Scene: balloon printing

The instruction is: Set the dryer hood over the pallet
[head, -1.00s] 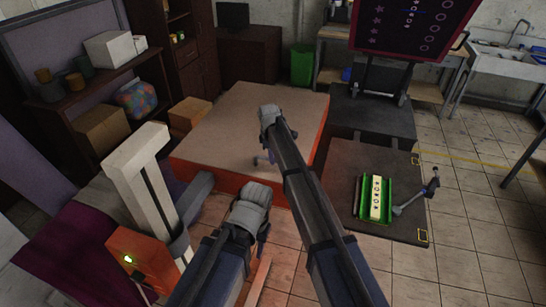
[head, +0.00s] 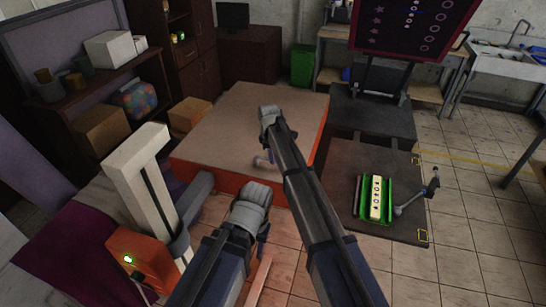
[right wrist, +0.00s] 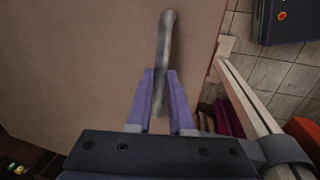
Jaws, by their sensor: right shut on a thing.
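The dryer hood (head: 222,112) is a broad tan-topped slab with glowing orange sides, joined by a grey arm to a white post (head: 143,183) on an orange box. My right gripper (head: 262,160) is over the hood's top. In the right wrist view, its purple fingers (right wrist: 162,78) are shut on the hood's grey handle (right wrist: 166,35). A dark flat board with yellow corner marks (head: 345,212), perhaps the pallet, lies right of the hood. Whether anything lies beneath the hood is hidden. My left arm shows left of centre, but its fingers do not.
A green tray with a patterned white strip (head: 375,200) and a crank-like lever (head: 415,192) are on the dark board. Another dark board (head: 372,117) and a raised printed screen (head: 415,25) are behind. Shelves (head: 95,95) stand left. Tiled floor is clear at lower right.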

